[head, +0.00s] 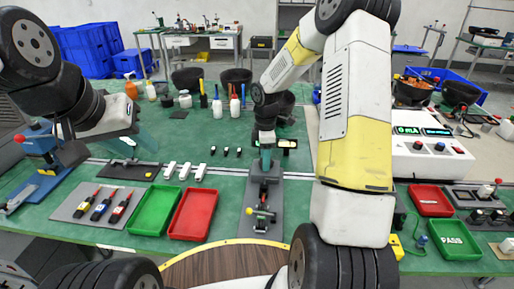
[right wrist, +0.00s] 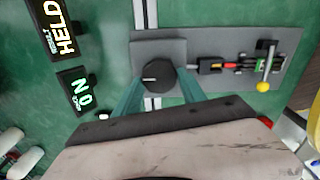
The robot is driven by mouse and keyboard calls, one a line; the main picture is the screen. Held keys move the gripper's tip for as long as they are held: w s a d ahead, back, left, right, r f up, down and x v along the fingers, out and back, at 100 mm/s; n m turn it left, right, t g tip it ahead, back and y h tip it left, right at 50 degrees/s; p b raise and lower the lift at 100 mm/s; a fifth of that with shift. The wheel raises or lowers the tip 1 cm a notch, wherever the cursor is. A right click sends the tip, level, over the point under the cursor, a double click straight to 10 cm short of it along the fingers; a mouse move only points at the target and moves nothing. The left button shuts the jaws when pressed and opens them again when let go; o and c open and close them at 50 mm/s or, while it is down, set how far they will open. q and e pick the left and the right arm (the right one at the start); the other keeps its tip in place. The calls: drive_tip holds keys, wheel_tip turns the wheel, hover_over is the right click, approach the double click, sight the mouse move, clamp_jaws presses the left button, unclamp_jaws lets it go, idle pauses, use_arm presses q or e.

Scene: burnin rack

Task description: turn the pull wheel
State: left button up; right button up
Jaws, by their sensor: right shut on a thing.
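The pull wheel (right wrist: 158,76) is a dark round knob with a light mark on its top. It stands on a grey plate (right wrist: 150,48) in the right wrist view. My right gripper (right wrist: 160,90) has its two teal fingers on either side of the wheel and is shut on it. In the head view my right gripper (head: 266,155) points down over the far end of the grey plate (head: 253,226) and hides the wheel. My left gripper (head: 110,150) hangs at the left with its fingers apart and empty.
A toggle clamp with a yellow ball (right wrist: 263,87) sits on the same plate. A green tray (head: 154,210) and a red tray (head: 193,214) lie left of the plate. Bottles stand behind.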

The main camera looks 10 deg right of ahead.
drive_tip(key=o, duration=1.4)
drive_tip(key=shift+c, duration=0.2)
drive_tip(key=shift+r, duration=0.1)
wheel_tip(320, 180, up, 8)
drive_tip(key=shift+f, duration=0.25)
drive_tip(key=shift+r, duration=0.1)
